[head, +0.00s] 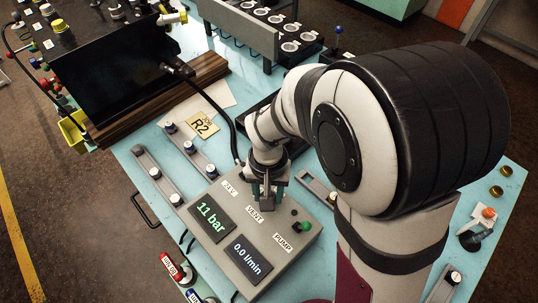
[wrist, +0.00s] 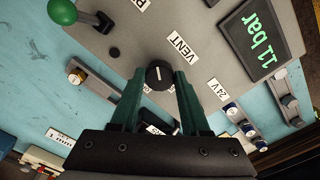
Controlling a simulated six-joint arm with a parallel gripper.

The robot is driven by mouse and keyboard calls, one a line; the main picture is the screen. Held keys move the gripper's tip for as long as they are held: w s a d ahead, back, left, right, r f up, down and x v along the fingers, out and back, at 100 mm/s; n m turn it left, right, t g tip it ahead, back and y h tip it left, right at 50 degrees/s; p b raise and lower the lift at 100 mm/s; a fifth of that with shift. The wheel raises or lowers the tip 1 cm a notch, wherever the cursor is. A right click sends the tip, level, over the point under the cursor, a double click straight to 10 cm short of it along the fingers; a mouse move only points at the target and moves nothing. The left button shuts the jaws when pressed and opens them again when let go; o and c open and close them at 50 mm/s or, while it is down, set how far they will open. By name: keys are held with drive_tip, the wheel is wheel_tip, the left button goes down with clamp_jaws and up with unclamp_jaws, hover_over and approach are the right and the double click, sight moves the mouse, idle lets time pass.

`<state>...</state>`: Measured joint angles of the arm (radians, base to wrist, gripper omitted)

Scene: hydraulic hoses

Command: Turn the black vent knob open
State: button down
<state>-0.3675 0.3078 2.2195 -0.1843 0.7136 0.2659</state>
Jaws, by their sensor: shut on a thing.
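The black vent knob (wrist: 159,74) is a round knob with a white pointer line, on the grey control box (wrist: 205,62) beside the VENT label (wrist: 178,44). In the wrist view the pointer line runs nearly straight up and down in the picture. My gripper (wrist: 159,80) has its two green fingers on either side of the knob and is shut on it. In the head view my gripper (head: 262,194) points down at the box (head: 272,262) above the VENT label, and it hides the knob. The displays read 11 bar (head: 210,217) and 0.0 l/min (head: 248,257).
A green pump control (head: 296,227) stands on the box to the right; its green ball shows at the wrist view's top left (wrist: 62,11). A black hose (head: 225,120) runs down behind the box. Slotted rails (head: 158,174) lie left, and a yellow R2 card (head: 202,124) behind.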

drive_tip(key=m, duration=0.5)
drive_tip(key=shift+m, duration=0.3)
drive_tip(key=m, duration=0.5)
drive_tip(key=shift+m, duration=0.3)
drive_tip(key=shift+c, duration=1.9)
unclamp_jaws()
